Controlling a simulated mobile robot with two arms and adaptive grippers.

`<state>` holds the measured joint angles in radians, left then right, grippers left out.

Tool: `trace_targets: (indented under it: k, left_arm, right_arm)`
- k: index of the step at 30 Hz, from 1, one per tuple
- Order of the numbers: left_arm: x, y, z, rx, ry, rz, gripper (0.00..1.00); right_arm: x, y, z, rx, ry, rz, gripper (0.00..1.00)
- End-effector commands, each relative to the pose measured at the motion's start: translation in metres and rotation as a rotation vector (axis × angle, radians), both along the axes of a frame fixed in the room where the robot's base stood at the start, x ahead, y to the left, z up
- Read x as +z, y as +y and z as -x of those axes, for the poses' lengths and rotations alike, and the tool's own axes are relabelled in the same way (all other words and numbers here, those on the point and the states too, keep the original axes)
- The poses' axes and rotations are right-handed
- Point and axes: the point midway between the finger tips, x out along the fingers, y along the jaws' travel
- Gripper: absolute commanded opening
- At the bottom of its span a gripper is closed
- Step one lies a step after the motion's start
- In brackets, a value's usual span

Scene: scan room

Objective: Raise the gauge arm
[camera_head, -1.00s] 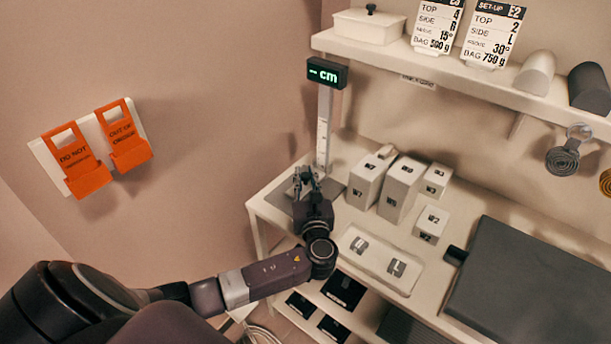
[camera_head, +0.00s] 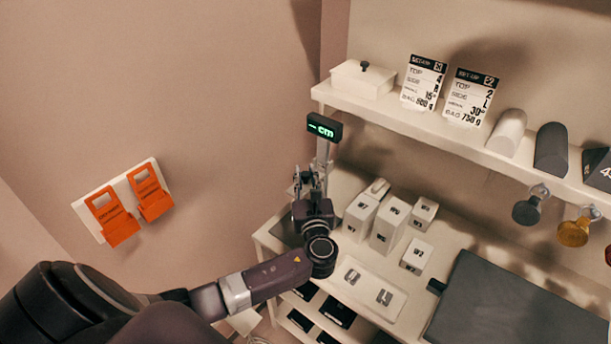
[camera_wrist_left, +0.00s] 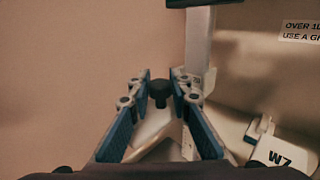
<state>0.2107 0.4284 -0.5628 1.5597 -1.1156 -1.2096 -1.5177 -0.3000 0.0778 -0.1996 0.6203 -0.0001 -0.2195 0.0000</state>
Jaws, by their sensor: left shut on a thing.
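The gauge is a pale upright post (camera_head: 323,154) topped by a black display (camera_head: 324,127) with green "-- cm" characters. The post also shows in the left wrist view (camera_wrist_left: 198,45). My left gripper (camera_head: 308,178) is up close to the post, below the display. In the left wrist view my left gripper (camera_wrist_left: 159,95) is shut on a black knob (camera_wrist_left: 158,88), which sits between its blue-padded fingers beside the post. The gauge arm behind the knob is mostly hidden by the gripper. My right gripper is not in view.
White blocks (camera_head: 390,223) stand on the table right of the post, behind a pale tray (camera_head: 368,286). A dark flat slab (camera_head: 500,305) lies further right. A wall shelf (camera_head: 430,125) holds a box and set-up cards.

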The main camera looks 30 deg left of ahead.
Motion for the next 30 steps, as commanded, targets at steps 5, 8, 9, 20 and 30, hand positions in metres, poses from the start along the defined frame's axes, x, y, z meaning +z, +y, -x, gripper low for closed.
trace_targets:
  k: [5, 8, 9, 20, 30]
  left_arm:
    - [0.025, -0.001, 0.000, -0.001, -0.001, 0.000, 0.00]
    - [0.029, 0.000, 0.000, -0.001, -0.002, -0.001, 0.00]
    - [0.029, -0.001, 0.000, -0.001, -0.002, -0.001, 0.00]
    - [0.031, 0.000, -0.001, 0.000, -0.008, -0.003, 0.23]
    - [0.028, 0.000, 0.000, 0.000, -0.003, -0.001, 0.37]
  right_arm:
    - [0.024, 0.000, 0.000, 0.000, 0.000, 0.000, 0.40]
    - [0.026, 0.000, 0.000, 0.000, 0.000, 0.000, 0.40]
    - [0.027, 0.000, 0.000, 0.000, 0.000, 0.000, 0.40]
    - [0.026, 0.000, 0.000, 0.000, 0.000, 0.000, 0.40]
    - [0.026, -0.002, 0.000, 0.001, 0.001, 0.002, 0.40]
